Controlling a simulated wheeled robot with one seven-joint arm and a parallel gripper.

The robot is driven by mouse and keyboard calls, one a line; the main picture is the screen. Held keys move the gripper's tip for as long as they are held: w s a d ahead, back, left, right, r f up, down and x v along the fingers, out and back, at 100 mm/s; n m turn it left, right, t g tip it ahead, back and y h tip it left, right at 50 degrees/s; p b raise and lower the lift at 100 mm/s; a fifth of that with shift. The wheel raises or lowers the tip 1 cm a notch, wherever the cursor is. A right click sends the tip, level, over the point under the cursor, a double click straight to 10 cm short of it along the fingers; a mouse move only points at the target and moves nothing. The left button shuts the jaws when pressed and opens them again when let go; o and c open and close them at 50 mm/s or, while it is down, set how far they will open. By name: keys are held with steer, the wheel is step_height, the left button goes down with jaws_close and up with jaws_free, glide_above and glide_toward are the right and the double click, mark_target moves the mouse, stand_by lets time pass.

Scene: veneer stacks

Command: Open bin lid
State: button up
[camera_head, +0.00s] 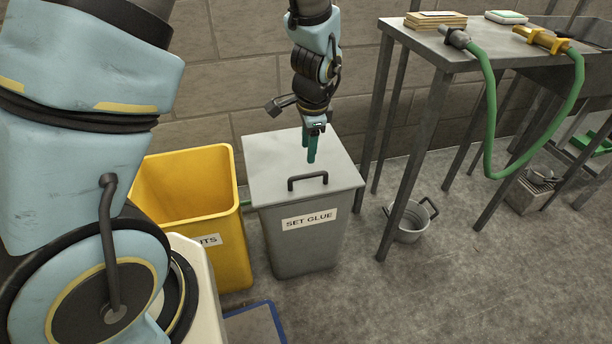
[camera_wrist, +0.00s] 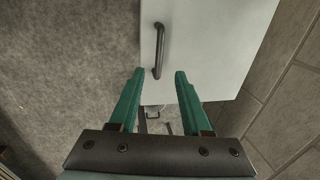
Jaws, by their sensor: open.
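A grey bin (camera_head: 303,237) labelled "SET GLUE" stands on the floor with its flat lid (camera_head: 285,160) shut. A black bar handle (camera_head: 308,181) is fixed on the lid near its front edge. In the wrist view the lid (camera_wrist: 215,45) fills the upper middle, with the handle (camera_wrist: 159,50) at its left edge. My gripper (camera_head: 312,160), with green fingers, points down over the lid, behind the handle in the head view. In the wrist view my gripper (camera_wrist: 154,72) is open with nothing between the fingers, and the handle lies just beyond the fingertips.
An open yellow bin (camera_head: 230,250) with a partly hidden label stands close on the left. A metal table (camera_head: 420,45) with a green hose (camera_head: 490,100) is on the right, a metal pot (camera_head: 410,222) by its legs. A block wall (camera_head: 240,60) is behind.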

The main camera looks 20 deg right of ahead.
mark_target(306, 175)
steer(key=f, duration=0.3)
steer(key=w+f, duration=0.1)
steer(key=f, duration=0.5)
steer(key=shift+w+d+f+b, duration=0.1)
steer(key=shift+w+f+b, duration=0.05)
steer(key=shift+w+b, duration=0.2)
jaws_close()
stand_by(0.9)
